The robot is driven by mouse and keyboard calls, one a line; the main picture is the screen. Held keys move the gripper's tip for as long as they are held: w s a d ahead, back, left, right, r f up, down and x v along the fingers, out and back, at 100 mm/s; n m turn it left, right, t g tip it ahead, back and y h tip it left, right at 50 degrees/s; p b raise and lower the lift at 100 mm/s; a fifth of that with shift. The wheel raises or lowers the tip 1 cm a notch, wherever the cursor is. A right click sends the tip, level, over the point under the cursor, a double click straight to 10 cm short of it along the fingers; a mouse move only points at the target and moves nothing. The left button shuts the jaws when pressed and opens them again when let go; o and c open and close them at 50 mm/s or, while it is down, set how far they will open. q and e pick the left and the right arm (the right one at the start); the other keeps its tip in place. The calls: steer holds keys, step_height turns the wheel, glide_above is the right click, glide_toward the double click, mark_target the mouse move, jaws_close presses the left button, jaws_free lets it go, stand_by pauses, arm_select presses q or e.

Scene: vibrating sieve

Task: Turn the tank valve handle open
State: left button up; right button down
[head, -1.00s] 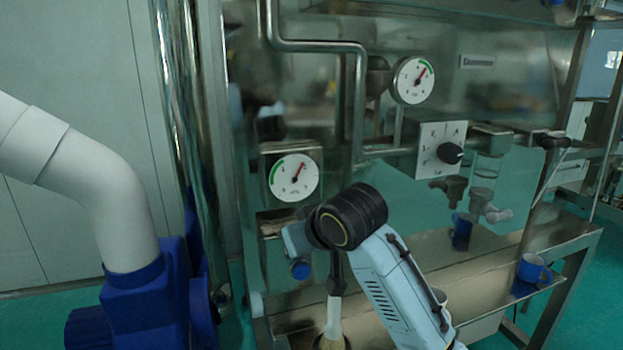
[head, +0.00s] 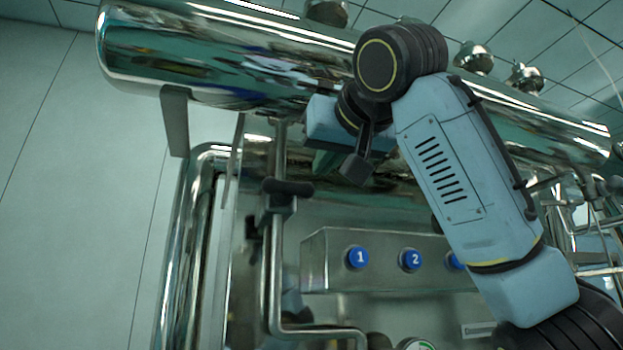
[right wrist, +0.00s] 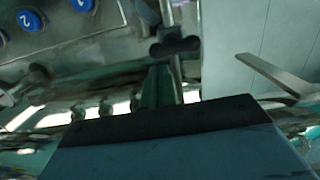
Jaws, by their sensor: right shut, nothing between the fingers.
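The valve handle (head: 288,188) is a dark, rounded bar on top of an upright steel pipe, left of the panel of numbered buttons. It also shows in the right wrist view (right wrist: 175,47), near the top centre. My right gripper (head: 325,164) is up and to the right of the handle in the head view, below the big steel tank. It is shut and empty, and looks apart from the handle. In the right wrist view its fingers (right wrist: 158,90) point toward the handle. My left gripper is out of view.
A long polished steel tank (head: 230,62) spans the top, with a dark bracket (head: 174,120) under its left end. A steel button box (head: 330,270) with blue numbered buttons stands right of the pipe. The wall at left is bare.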

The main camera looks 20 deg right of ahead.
mark_target(289, 188)
steer(key=w+r+p, duration=0.2)
steer(key=w+p, duration=0.2)
steer(key=w, duration=0.4)
steer(key=shift+s+d, duration=0.1)
stand_by(0.4)
